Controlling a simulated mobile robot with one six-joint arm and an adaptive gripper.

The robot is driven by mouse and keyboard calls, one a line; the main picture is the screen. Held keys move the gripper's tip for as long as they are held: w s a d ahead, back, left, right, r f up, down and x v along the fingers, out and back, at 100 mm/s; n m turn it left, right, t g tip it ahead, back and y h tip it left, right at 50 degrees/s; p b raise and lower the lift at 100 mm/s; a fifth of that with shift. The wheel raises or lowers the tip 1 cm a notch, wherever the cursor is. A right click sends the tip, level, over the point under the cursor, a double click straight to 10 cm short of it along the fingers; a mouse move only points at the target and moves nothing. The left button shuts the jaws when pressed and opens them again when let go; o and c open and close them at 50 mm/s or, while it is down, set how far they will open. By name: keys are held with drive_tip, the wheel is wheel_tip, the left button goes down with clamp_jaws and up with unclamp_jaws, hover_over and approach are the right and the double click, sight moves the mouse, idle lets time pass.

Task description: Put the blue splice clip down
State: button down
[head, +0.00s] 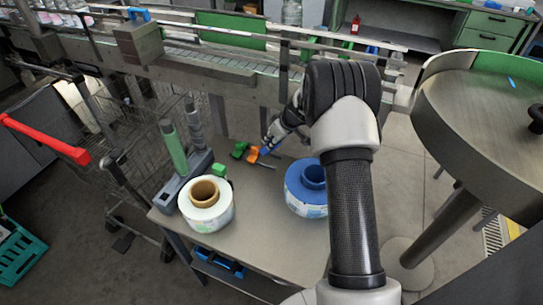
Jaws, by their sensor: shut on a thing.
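My gripper (269,147) is at the far side of the small grey table, low over its top, partly hidden by my own wrist. It is shut on the blue splice clip (265,151), of which only a small blue part shows at the fingertips. An orange clip (253,154) lies just left of it, and a green clip (239,149) lies further left. I cannot tell whether the blue clip touches the table or the orange clip.
The table (250,235) also holds a white label reel (206,204), a blue reel (306,188) and a grey device with a green post (174,148). A conveyor (240,75) runs behind. A round metal table (470,120) stands right. The table's front middle is clear.

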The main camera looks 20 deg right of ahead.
drive_tip(key=shift+f+b, duration=0.7)
drive_tip(key=shift+f, duration=2.3)
drive_tip(key=shift+f, duration=0.2)
drive_tip(key=c, duration=1.5)
unclamp_jaws()
drive_tip(key=shift+c, duration=0.2)
drive_tip(key=shift+r, duration=0.15)
